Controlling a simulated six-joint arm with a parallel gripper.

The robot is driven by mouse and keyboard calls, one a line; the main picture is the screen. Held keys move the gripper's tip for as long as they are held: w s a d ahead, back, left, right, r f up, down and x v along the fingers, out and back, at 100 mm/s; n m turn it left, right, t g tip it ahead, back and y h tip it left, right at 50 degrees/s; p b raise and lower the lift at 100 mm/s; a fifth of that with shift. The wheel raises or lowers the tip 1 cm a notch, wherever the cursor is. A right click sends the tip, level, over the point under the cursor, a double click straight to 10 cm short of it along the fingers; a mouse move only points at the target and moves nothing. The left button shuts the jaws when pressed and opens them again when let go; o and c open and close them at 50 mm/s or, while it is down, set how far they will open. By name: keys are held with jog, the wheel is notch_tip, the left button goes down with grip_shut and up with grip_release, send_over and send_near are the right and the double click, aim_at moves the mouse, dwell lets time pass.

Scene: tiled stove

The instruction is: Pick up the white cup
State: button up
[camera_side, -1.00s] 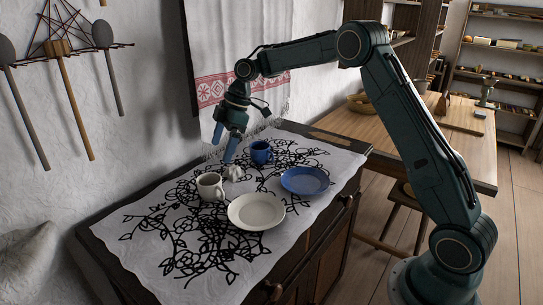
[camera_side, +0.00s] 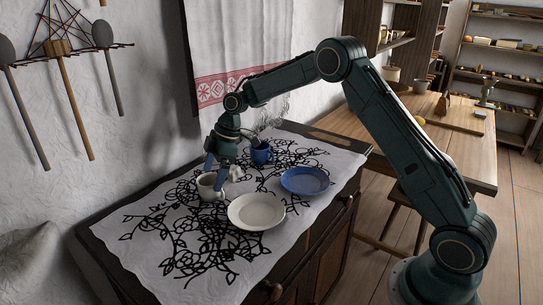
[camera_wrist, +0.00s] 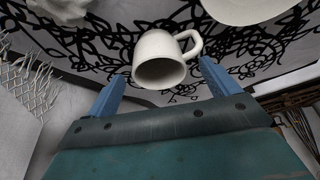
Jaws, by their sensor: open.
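The white cup (camera_side: 206,188) stands on the patterned cloth, left of the white plate, partly hidden by my fingers in the side view. In the wrist view the cup (camera_wrist: 160,62) shows its open mouth, with its handle to the right. My gripper (camera_side: 214,179) is low at the cup, with blue fingers apart. In the wrist view the gripper (camera_wrist: 163,73) has one finger on each side of the cup; the right finger is close to the handle. I cannot tell whether either finger touches the cup.
A white plate (camera_side: 256,211) lies just right of the cup. A blue plate (camera_side: 305,181) and a blue cup (camera_side: 261,153) stand farther back. A small white lumpy object (camera_side: 236,173) is close beside my gripper. The cloth's front left (camera_side: 150,262) is clear.

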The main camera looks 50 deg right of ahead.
aim_at(208, 187)
jog(key=shift+x, duration=2.55)
jog(key=shift+w, duration=0.1)
jog(key=c, duration=1.1)
jog(key=shift+r, duration=0.15)
notch_tip(208, 187, up, 20)
jog(key=shift+f, duration=0.15)
